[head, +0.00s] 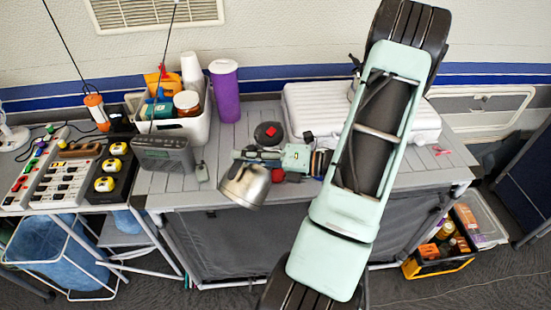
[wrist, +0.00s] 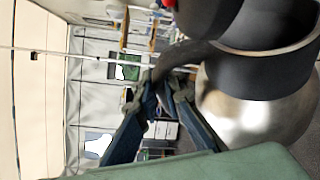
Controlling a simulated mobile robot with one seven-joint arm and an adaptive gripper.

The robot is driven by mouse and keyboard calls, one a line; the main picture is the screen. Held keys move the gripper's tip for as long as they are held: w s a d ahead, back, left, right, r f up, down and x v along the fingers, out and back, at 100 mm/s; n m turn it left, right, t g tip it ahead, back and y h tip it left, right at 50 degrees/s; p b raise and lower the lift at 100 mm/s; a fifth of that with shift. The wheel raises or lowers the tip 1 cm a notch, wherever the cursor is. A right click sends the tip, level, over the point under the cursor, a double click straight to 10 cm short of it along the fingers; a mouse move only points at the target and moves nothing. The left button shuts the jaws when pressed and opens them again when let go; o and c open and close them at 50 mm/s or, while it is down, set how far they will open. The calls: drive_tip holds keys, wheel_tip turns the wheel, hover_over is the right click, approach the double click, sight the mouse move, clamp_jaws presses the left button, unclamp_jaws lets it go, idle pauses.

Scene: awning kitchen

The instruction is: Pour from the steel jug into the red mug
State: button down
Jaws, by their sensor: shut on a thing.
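The steel jug (head: 245,186) is tilted at the front edge of the counter, left of my gripper (head: 262,155). It fills the right of the wrist view (wrist: 255,115), with its dark inside and rim showing. My gripper (wrist: 160,88) is shut on the jug's dark handle (wrist: 190,53). A small red patch (head: 277,175) shows just right of the jug in the head view. It may be the red mug, largely hidden by the jug and gripper. Whether anything flows from the jug cannot be seen.
A dark round item with a red top (head: 268,133) stands behind my gripper. A grey radio (head: 163,154), a white caddy (head: 192,127) and a purple tumbler (head: 225,92) stand left. A white case (head: 310,108) lies behind my arm. Bare counter (head: 225,142) shows left of the dark item.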

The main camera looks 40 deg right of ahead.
sight(250, 148)
drive_tip(key=shift+w+d+m, duration=0.2)
drive_tip(key=shift+d+m, duration=0.3)
drive_tip(key=shift+w+d+r+m+t+y, duration=0.25)
drive_tip(key=shift+d+r+m+t, duration=0.25)
drive_tip(key=shift+d+r+m, duration=0.4)
drive_tip(key=shift+w+d+r+m+t+y+p, duration=0.2)
drive_tip(key=shift+d+m+p, duration=0.2)
drive_tip(key=shift+d, duration=0.15)
drive_tip(key=shift+w+d+r+m+t+y+p, duration=0.15)
drive_tip(key=shift+d+r+m+p, duration=0.1)
drive_tip(key=shift+d+m+p, duration=0.3)
drive_tip(key=shift+w+d+r+m+t+y+p, duration=0.1)
drive_tip(key=shift+w+d+r+m+p, duration=0.15)
drive_tip(key=shift+d, duration=0.35)
drive_tip(key=shift+d+m+p, duration=0.3)
drive_tip(key=shift+d, duration=0.05)
idle(0.7)
